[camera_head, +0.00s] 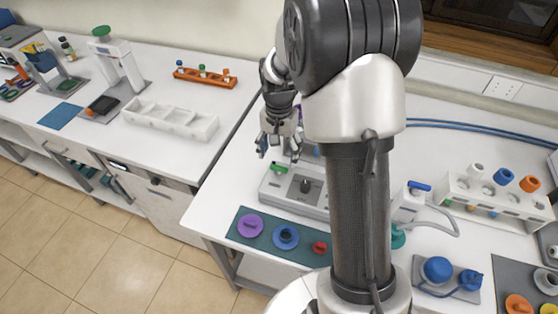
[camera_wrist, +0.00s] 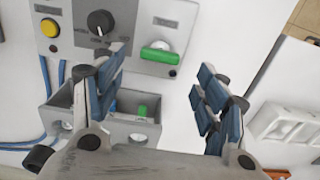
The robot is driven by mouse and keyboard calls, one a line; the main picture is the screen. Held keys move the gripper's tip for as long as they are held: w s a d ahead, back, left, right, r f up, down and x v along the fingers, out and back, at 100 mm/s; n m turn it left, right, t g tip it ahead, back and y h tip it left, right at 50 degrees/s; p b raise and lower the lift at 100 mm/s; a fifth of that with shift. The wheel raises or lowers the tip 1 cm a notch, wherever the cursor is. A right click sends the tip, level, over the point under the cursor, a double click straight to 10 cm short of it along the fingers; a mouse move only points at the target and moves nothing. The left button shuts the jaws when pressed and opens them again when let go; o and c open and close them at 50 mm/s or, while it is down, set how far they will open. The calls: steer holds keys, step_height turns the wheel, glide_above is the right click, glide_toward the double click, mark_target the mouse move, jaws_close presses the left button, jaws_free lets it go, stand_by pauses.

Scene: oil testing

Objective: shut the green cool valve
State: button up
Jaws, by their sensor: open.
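The green valve handle (camera_wrist: 160,56) is a short bar on a grey device (camera_wrist: 165,22). It lies roughly level in the wrist view, below a small label. In the head view the green handle (camera_head: 281,169) is at the device's (camera_head: 268,187) left end. My gripper (camera_head: 278,148) is just above and behind that end, pointing down. In the wrist view my gripper (camera_wrist: 160,85) is open with nothing between its fingers. The handle shows beyond the gap, nearer the left finger, and looks apart from both fingers.
A black knob (camera_wrist: 100,22) and yellow button (camera_wrist: 49,28) sit beside the handle. A grey box (camera_wrist: 128,129) holds a green-topped item (camera_wrist: 142,110). A dark green mat (camera_head: 263,248) with coloured round pieces lies in front of the device. A white tray (camera_head: 168,119) stands at left.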

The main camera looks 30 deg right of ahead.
mark_target(279, 167)
step_height(279, 167, up, 7)
stand_by(0.3)
stand_by(0.4)
